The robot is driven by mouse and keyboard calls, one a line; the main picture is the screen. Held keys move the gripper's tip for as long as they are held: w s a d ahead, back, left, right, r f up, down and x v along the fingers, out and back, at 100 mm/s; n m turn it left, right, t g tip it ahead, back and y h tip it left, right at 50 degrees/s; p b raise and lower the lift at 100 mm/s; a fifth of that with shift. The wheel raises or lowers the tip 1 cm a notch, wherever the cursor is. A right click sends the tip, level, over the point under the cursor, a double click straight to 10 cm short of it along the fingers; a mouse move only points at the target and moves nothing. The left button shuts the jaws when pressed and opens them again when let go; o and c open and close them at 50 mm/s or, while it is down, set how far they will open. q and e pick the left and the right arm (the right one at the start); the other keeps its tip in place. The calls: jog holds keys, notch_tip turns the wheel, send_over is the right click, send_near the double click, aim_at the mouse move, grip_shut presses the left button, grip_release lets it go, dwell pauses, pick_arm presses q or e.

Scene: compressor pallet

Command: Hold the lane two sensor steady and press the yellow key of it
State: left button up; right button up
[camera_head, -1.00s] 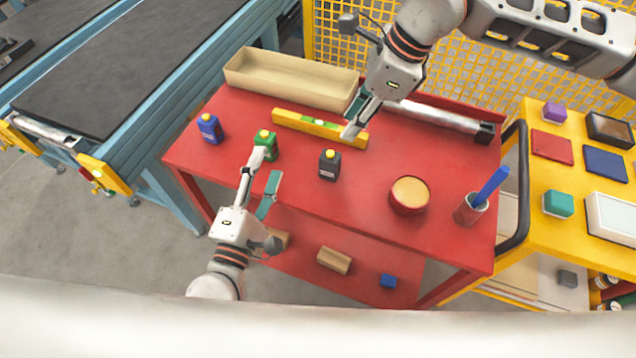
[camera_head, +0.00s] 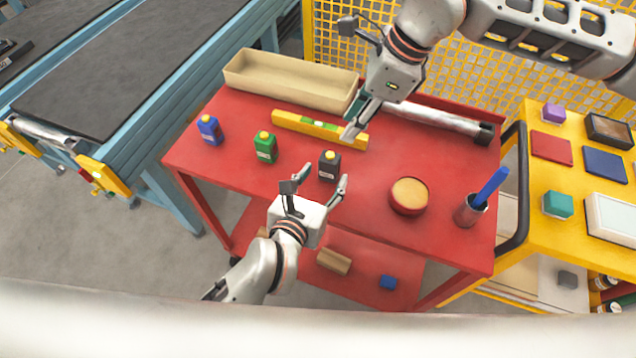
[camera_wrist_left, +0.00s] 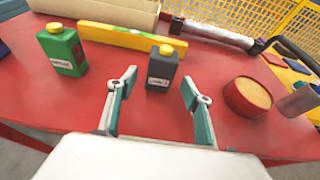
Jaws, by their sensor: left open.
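Three small bottle-shaped sensors with yellow keys on top stand upright on the red table: a blue one (camera_head: 209,130), a green one (camera_head: 265,149) and a dark grey one (camera_head: 328,170). Their labels are too small to read surely. My left gripper (camera_head: 318,186) is open and empty, just in front of the dark grey sensor. In the left wrist view, the dark grey sensor (camera_wrist_left: 160,72) stands beyond and between the spread fingertips, with no visible contact. The green sensor (camera_wrist_left: 63,52) is to the left there. My right gripper (camera_head: 352,120) hangs above the yellow level; its finger gap is unclear.
The yellow spirit level (camera_head: 290,122) lies behind the sensors, before a tan tray (camera_head: 290,80). A round red tin (camera_head: 408,197) and a cup (camera_head: 470,210) with a blue stick stand to the right. The red tabletop (camera_head: 370,235) is clear before the tin.

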aim_at(327, 172)
pick_arm(q)
jog(key=shift+x, duration=2.4)
jog(key=c, duration=1.3)
